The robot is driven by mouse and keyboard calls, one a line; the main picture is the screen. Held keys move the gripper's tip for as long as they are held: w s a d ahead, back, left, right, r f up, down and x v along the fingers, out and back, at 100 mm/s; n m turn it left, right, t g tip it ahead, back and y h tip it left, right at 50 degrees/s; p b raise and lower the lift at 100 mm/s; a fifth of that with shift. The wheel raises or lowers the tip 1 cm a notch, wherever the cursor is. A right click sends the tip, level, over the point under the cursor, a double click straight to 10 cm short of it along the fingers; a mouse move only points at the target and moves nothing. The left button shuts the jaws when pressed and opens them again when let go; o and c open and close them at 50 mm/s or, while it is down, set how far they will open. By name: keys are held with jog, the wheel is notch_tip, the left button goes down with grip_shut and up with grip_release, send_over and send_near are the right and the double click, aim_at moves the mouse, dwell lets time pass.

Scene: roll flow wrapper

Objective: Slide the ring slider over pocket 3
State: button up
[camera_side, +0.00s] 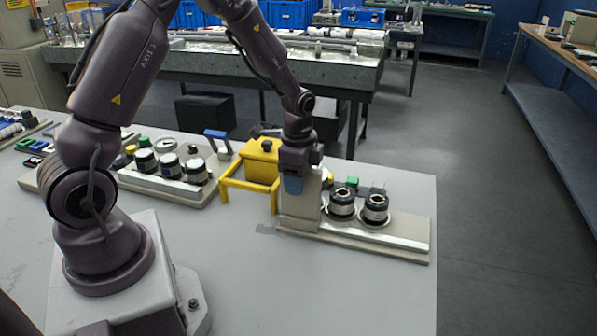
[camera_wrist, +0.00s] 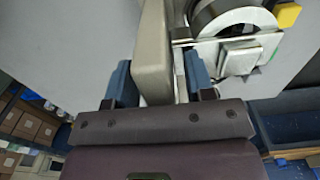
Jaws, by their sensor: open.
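A beige base board (camera_side: 395,243) at the right of the table carries a beige upright block (camera_side: 300,208) at its left end. Two black-and-white rolls, one (camera_side: 341,204) nearer the block and one (camera_side: 376,209) to its right, sit in round seats on the board. I cannot tell which part is the ring slider or which pocket is 3. My gripper (camera_side: 293,186) points down at the top of the block. In the wrist view my gripper (camera_wrist: 158,80) is open, its blue fingers on either side of the block (camera_wrist: 152,50); contact is unclear. A ringed round part (camera_wrist: 235,18) shows to the right.
A yellow frame with a yellow box (camera_side: 260,160) stands left of the block. Another board with several rolls (camera_side: 170,166) lies further left. Small green and grey pieces (camera_side: 352,182) sit behind the right rolls. The table front is clear.

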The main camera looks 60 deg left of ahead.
notch_tip(320, 180, up, 13)
dwell(0.4)
jog(key=s+d+r+n+t, duration=0.2)
jog(key=s+d+r+n, duration=0.2)
jog(key=s, duration=0.4)
jog(key=s+d+r+n+t, duration=0.3)
jog(key=s+d+r+n, duration=0.2)
jog(key=s+d+r, duration=0.1)
jog(key=s+d, duration=0.1)
jog(key=s, duration=0.1)
jog(key=shift+s+t, duration=0.3)
jog(key=shift+s, duration=0.1)
dwell(0.5)
